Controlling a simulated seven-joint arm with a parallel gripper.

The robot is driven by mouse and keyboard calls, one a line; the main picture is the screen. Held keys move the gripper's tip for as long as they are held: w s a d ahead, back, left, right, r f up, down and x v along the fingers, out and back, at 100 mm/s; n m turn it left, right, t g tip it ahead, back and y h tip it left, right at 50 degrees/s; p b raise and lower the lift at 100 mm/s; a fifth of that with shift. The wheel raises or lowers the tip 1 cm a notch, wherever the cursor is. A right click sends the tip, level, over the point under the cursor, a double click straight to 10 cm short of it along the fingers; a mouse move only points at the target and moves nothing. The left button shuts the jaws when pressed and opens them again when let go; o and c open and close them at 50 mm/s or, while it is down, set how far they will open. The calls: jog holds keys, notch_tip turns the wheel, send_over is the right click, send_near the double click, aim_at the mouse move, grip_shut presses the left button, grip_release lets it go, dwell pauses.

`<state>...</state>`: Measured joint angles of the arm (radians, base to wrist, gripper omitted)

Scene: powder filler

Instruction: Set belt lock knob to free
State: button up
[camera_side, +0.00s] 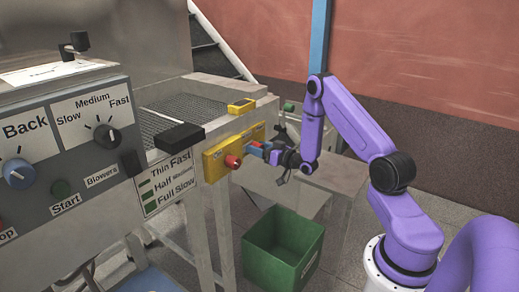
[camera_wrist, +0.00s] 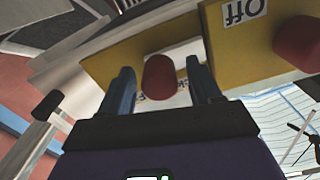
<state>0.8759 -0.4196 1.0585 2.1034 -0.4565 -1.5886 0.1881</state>
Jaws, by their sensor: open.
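A yellow panel (camera_side: 215,165) is fixed to the side of the metal frame. It also fills the top of the wrist view (camera_wrist: 130,55). In the wrist view a red knob (camera_wrist: 158,77) lies between the two blue fingers of my gripper (camera_wrist: 163,88), with a gap on each side. A white label (camera_wrist: 188,52) behind this knob is partly covered and I cannot read it. A second red knob (camera_wrist: 297,43) is to the right, beside an upside-down "Off" label (camera_wrist: 245,11).
A red button-like knob (camera_side: 233,161) sticks out left of my gripper. A green bin (camera_side: 262,255) stands on the floor below. A control box (camera_side: 80,165) with dials is at the left. A black block (camera_side: 180,135) juts out near the panel.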

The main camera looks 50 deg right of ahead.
grip_shut()
jog(key=shift+d, duration=2.3)
grip_release()
jog(key=s, duration=1.7)
jog(key=shift+s, duration=0.25)
